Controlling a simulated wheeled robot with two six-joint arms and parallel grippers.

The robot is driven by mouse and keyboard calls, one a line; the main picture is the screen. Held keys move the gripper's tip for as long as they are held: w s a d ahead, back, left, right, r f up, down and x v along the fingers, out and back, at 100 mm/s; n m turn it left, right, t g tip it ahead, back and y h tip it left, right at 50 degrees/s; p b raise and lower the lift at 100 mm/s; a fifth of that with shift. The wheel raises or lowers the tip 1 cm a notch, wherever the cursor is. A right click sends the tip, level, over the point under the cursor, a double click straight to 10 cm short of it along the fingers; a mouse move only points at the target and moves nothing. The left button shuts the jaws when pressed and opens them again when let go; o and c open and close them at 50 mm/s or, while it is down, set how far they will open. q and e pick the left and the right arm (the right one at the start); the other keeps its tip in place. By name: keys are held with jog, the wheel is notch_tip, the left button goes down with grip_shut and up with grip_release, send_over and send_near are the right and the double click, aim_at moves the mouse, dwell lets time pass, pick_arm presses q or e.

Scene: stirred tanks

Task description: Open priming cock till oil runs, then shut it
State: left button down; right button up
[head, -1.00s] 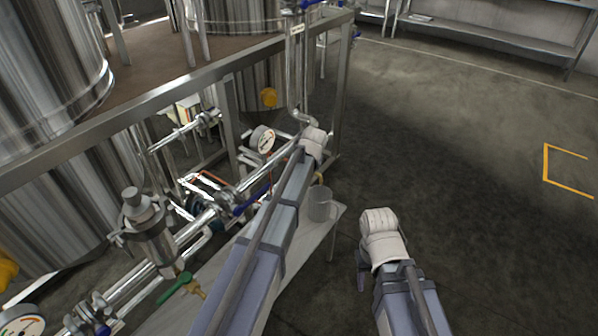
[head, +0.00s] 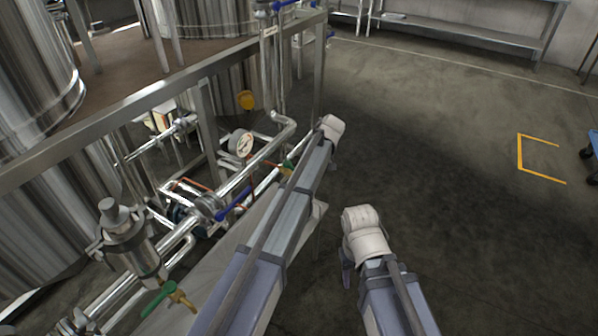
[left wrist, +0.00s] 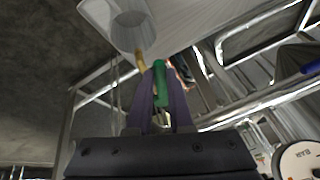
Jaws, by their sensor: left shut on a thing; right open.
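My left gripper (left wrist: 161,105) is shut on the green lever (left wrist: 160,84) of a cock, with one purple finger on each side. A brass spout (left wrist: 140,62) shows just beyond the lever, and the mouth of a grey cup (left wrist: 130,20) is near it. I cannot make out any oil at the spout. In the head view a bit of the green lever (head: 288,165) shows beside my left arm, which hides that gripper's fingers and the cup. My right gripper (head: 346,272) is open and empty over the floor, right of the left arm.
Steel pipes with a blue lever (head: 233,203) and a pressure gauge (head: 241,143) run along the frame. A second green-handled cock (head: 160,299) is at lower left, below a filter housing (head: 122,232). A pale bench (head: 215,250) lies under the left arm.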

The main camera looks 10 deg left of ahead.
pick_arm(q)
jog(key=shift+w+d+n, duration=0.2)
jog(key=shift+w+n, duration=0.05)
jog(key=shift+n, duration=0.15)
jog(key=c, duration=0.8)
grip_release()
jog(key=shift+r, duration=0.1)
jog(key=w+p+v, duration=0.1)
jog(key=p+v, duration=0.6)
jog(key=shift+s+d+r, duration=0.2)
jog(key=shift+s+r, duration=0.1)
jog(key=shift+s, duration=0.15)
